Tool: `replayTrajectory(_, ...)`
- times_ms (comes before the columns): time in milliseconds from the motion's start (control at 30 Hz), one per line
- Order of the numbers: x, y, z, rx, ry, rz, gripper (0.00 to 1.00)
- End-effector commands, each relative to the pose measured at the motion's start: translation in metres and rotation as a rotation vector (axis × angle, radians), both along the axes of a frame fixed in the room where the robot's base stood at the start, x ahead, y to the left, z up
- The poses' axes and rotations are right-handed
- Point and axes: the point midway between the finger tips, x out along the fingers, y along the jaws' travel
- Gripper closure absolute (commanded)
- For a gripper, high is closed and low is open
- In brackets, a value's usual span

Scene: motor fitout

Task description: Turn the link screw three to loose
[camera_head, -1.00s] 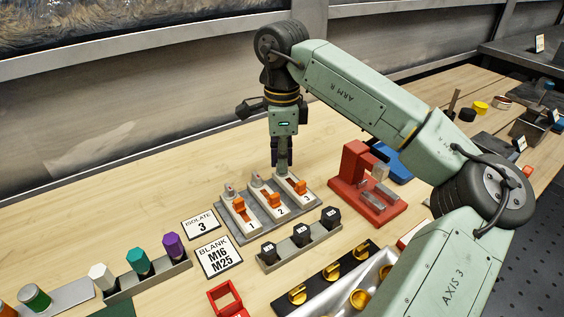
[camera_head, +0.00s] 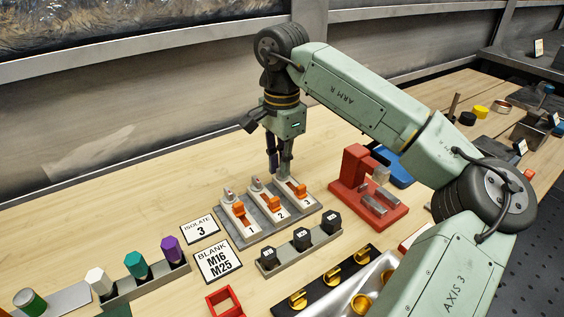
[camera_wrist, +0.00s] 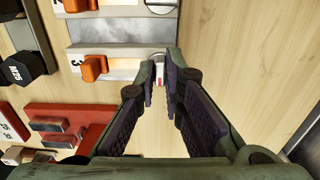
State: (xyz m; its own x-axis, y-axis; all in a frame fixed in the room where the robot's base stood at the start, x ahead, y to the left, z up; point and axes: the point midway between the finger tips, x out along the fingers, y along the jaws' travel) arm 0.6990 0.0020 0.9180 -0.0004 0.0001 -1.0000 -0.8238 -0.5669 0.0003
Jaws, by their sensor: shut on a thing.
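A grey base (camera_head: 262,232) carries three white link units numbered 1, 2 and 3, each with an orange lever and a small screw at its far end. Unit three's orange lever (camera_head: 300,190) is at the right; it also shows in the wrist view (camera_wrist: 93,68). Link screw three (camera_wrist: 159,70), pale with a red mark, sits between my fingertips in the wrist view. My gripper (camera_head: 279,172) points down at the far end of unit three and is shut on this screw. In the head view, my fingers hide most of the screw.
An ISOLATE 3 card (camera_head: 200,229) and a BLANK M16 M25 card (camera_head: 218,262) lie to the left. A rack of black caps (camera_head: 302,239) stands in front. A red fixture (camera_head: 368,190) is close on the right. Bare wood lies behind the units.

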Motion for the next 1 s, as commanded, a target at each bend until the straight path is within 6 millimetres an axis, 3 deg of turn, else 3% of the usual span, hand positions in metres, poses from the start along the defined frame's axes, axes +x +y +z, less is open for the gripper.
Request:
replayTrajectory(333,0.0001,0.0003,0.0006,0.001,-0.001,0.003,1.00)
replayTrajectory(367,0.0001,0.0003,0.0005,0.001,-0.001,0.003,0.89)
replayTrajectory(633,0.0000,0.0001,0.0003,0.001,-0.001,0.002,0.71)
replayTrajectory(1000,0.0004,0.0000,0.0053,0.000,-0.001,0.001,0.71)
